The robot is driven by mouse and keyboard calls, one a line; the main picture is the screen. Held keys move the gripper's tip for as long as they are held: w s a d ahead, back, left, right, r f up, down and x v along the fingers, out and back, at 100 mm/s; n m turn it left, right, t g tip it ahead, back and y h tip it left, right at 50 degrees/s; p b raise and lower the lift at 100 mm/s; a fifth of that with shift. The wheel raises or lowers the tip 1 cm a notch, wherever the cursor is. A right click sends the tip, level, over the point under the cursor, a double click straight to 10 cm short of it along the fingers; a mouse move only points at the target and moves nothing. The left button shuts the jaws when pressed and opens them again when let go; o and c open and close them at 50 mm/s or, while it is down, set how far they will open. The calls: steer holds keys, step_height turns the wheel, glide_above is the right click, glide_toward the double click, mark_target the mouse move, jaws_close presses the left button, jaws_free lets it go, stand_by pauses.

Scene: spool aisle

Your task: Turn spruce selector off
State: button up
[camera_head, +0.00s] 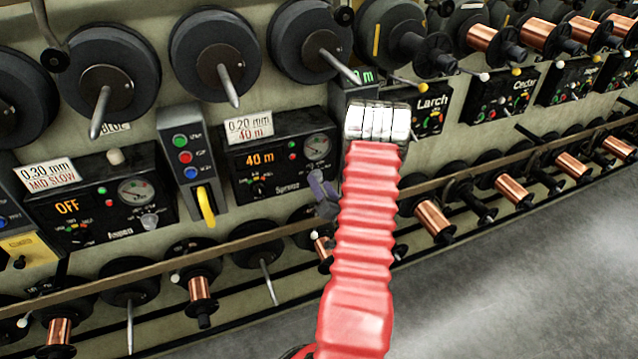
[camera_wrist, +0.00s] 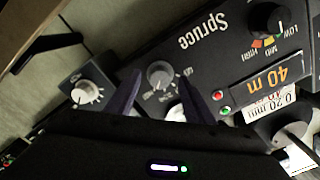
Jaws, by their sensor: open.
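The Spruce panel (camera_head: 237,163) is black, with a lit orange "40 m" display (camera_head: 260,160) and a round gauge (camera_head: 317,147). In the wrist view the Spruce panel (camera_wrist: 215,60) appears upside down. Its small grey round selector knob (camera_wrist: 160,73) lies between the purple fingers of my gripper (camera_wrist: 162,76), which is open. Gaps show on both sides of the knob; contact is not visible. Which mark the knob points to is too small to tell. In the head view my gripper (camera_head: 321,190) is at the panel's lower right and the selector is hidden behind it.
Another box with a white knob (camera_wrist: 85,92) stands close beside Spruce. A large black LOW-MID-HIGH knob (camera_wrist: 268,20) is on Spruce's far side. The Aspen panel (camera_head: 90,200) reads "OFF". A yellow lever (camera_head: 206,206) is left of Spruce. A rail with spools runs below.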

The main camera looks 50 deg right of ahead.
steer(key=shift+x, duration=0.95)
steer(key=c, duration=1)
